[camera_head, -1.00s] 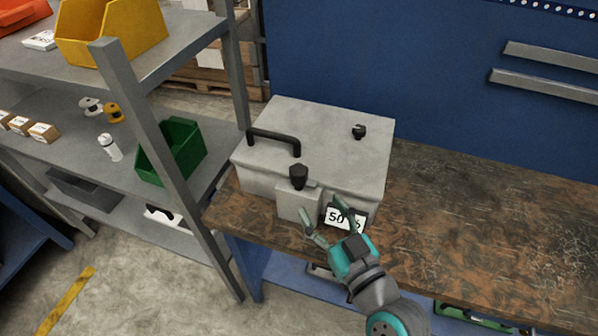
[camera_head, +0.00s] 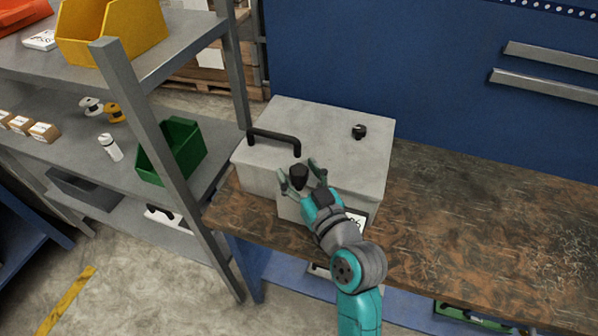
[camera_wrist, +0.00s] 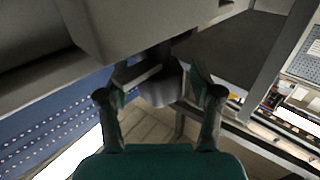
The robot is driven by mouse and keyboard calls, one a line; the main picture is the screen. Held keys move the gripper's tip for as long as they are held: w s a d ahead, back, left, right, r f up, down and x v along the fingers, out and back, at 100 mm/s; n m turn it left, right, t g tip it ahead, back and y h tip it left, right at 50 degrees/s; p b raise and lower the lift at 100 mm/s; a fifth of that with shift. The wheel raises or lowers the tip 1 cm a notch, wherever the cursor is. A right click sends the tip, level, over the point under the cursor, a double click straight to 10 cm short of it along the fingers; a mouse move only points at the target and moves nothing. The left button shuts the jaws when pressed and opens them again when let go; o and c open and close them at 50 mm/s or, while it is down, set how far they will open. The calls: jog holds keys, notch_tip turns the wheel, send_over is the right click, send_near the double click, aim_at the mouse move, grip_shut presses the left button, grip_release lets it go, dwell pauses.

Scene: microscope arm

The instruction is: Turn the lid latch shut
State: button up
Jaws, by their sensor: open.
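The grey box (camera_head: 345,155) with its lid down stands on the workbench. The black latch knob (camera_head: 299,176) sits at the front of the box, just below the lid edge. My gripper (camera_head: 300,174) is open, with one finger on each side of the knob. In the wrist view the dark knob (camera_wrist: 161,88) lies between the two fingertips (camera_wrist: 160,80), with gaps that look clear of both. Whether either finger touches it, I cannot tell. The block under the knob is mostly hidden by my gripper.
A black handle (camera_head: 274,140) and a small black knob (camera_head: 359,131) are on the lid. A white label (camera_head: 355,222) is partly hidden by my arm. The workbench (camera_head: 480,220) is bare to the right. A shelf with a green bin (camera_head: 172,152) stands to the left.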

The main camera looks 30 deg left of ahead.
jog(key=c, duration=1.2)
jog(key=shift+o, duration=0.2)
jog(key=shift+n+g, duration=0.3)
jog(key=shift+g, duration=0.1)
jog(key=n+g+y, duration=0.2)
jog(key=n+g, duration=0.1)
jog(key=g, duration=0.1)
jog(key=shift+n+g+y, duration=0.15)
jog(key=shift+n+g, duration=0.75)
jog(key=shift+g, duration=0.6)
jog(key=shift+n+g+y, duration=0.15)
jog(key=shift+n+g, duration=0.75)
jog(key=shift+g, duration=0.6)
